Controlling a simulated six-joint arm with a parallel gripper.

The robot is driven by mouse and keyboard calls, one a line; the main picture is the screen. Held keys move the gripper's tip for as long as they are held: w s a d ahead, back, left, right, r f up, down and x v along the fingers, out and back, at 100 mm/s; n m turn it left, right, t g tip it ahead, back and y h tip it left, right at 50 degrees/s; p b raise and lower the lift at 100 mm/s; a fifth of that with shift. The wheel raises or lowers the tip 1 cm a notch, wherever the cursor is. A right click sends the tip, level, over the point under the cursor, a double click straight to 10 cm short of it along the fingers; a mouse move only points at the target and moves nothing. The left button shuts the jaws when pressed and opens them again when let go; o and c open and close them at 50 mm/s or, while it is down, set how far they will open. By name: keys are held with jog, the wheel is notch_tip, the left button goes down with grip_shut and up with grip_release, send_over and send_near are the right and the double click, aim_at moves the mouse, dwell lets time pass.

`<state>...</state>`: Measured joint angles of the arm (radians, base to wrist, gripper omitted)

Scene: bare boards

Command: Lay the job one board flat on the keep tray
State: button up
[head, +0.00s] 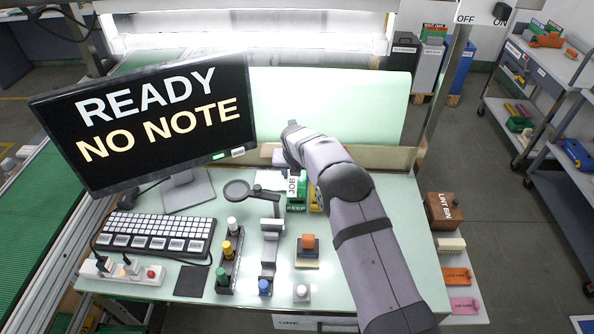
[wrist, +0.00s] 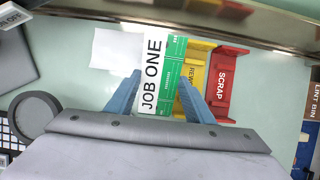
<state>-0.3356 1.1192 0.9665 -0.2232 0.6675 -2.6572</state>
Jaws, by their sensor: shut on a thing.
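The job one board (wrist: 173,75) is green with a white JOB ONE label. In the wrist view it stands between the two blue fingers of my gripper (wrist: 160,84), which is shut on it. In the head view the board's JOB label (head: 292,185) shows just above and behind the front of the green keep tray (head: 296,208). Whether the board touches the tray I cannot tell. In the wrist view I cannot separate the tray from the green board. My arm hides the fingers in the head view.
The yellow rework tray (wrist: 193,68) and red scrap tray (wrist: 226,80) lie to the right. A white sheet (wrist: 112,52) lies left of the board. A round black-rimmed stand (head: 237,190) is nearby. A monitor (head: 150,120) reads READY, NO NOTE.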

aim_at(297, 180)
jog(key=shift+f+b, duration=0.7)
jog(key=shift+f, duration=0.85)
jog(key=shift+f+b, duration=0.45)
jog(key=shift+f, duration=0.35)
jog(key=o, duration=1.2)
jog(key=shift+c, duration=0.2)
jog(key=shift+r, duration=0.1)
jog(key=shift+b+v, duration=1.3)
jog(key=shift+v, duration=2.25)
jog(key=shift+s, duration=0.1)
jog(key=b+v, duration=0.2)
jog(key=v, duration=0.5)
